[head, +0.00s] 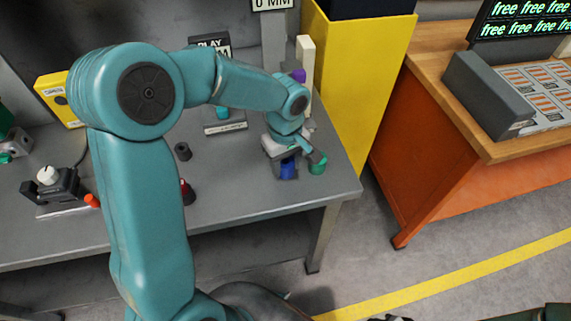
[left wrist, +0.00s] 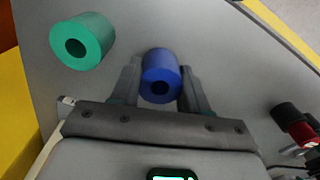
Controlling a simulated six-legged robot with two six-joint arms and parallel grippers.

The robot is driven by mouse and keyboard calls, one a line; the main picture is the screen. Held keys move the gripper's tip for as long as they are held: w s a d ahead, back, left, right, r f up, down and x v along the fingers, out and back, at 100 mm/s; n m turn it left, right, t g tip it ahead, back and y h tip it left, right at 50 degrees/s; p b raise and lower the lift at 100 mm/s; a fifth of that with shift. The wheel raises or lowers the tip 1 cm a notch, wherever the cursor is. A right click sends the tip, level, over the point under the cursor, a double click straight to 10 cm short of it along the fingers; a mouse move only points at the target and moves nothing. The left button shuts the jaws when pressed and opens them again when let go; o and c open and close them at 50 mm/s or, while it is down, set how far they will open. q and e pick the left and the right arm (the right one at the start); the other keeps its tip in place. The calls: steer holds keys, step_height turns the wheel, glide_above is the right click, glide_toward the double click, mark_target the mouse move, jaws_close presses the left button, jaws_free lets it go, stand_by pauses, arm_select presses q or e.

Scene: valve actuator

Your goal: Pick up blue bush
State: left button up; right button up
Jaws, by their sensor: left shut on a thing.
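The blue bush (left wrist: 161,74) is a short hollow cylinder. In the left wrist view it sits between the two fingers of my left gripper (left wrist: 160,90), which is shut on it. In the head view the blue bush (head: 287,168) shows under my left gripper (head: 287,160), near the right end of the grey table. Its lower part is at or close to the table top; I cannot tell whether it touches. My right gripper is not in view.
A dark bush (head: 183,151) stands on the grey table (head: 240,190) to the left. A yellow cabinet (head: 362,85) stands beyond the table's right end.

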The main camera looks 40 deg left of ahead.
mark_target(285, 162)
arm_select(q)
step_height(285, 162, up, 19)
steer(key=shift+p, duration=0.45)
steer(key=shift+s+r, duration=0.1)
